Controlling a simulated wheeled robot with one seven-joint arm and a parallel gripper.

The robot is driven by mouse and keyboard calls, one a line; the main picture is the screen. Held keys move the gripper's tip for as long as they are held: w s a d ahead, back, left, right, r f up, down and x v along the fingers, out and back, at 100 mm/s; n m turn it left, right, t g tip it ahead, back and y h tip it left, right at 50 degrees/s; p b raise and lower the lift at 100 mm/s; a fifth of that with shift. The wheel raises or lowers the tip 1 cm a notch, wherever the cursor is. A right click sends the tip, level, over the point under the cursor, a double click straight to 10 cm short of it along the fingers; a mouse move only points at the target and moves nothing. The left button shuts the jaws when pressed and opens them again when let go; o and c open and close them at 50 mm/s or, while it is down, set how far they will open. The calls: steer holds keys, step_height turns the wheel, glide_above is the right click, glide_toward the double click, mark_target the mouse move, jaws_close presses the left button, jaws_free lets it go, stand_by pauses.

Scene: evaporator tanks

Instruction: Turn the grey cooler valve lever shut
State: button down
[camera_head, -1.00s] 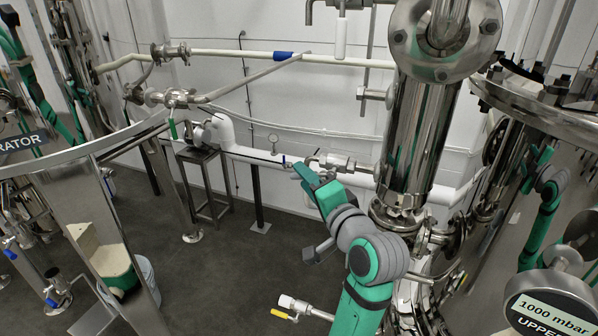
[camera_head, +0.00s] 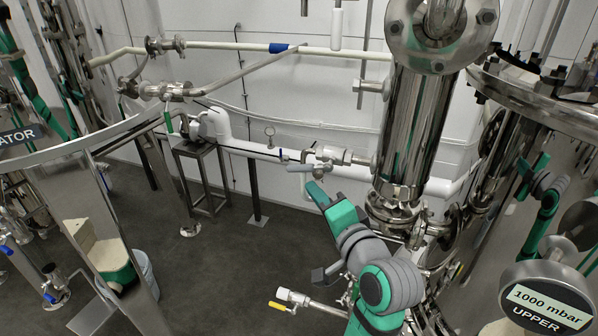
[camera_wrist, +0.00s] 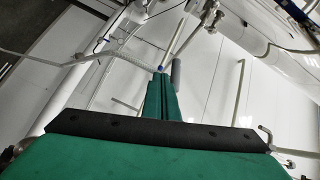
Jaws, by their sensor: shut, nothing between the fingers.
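The grey valve lever (camera_head: 299,168) sticks out to the left from the metal cooler valve (camera_head: 322,168), on the pipe stub left of the tall steel column. My gripper (camera_head: 317,190) is green, shut and empty. In the head view its tip lies just below and right of the lever, with a small gap in the picture. In the wrist view the shut fingers (camera_wrist: 162,80) point up, and a grey rod that looks like the lever (camera_wrist: 176,72) is close to the right of their tips. I cannot tell whether they touch.
The steel column (camera_head: 418,135) stands right of the valve. A white horizontal pipe (camera_head: 255,150) runs behind. A yellow-handled valve (camera_head: 281,307) sits low, left of my arm. A pressure gauge (camera_head: 545,300) is at the lower right. The floor (camera_head: 235,265) to the left is open.

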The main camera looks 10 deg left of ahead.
steer(key=w+a+f+n+t+h, duration=0.1)
steer(key=a+f+n+h, duration=0.1)
steer(key=a+n+h, duration=0.1)
steer(key=n+t+h, duration=0.2)
steer(key=n+h, duration=0.3)
steer(key=h, duration=0.1)
glide_toward(290, 167)
steer(key=w+a+r, duration=0.2)
steer(key=s+r+h, duration=0.4)
steer(key=s, duration=0.2)
steer(key=w+f, duration=0.1)
steer(key=w, duration=0.2)
steer(key=w+d+f, duration=0.1)
steer(key=w+f, duration=0.1)
steer(key=w, duration=0.2)
steer(key=w+d+f, duration=0.1)
steer(key=w, duration=0.3)
steer(key=shift+d+f, duration=0.15)
steer(key=shift+f, duration=0.1)
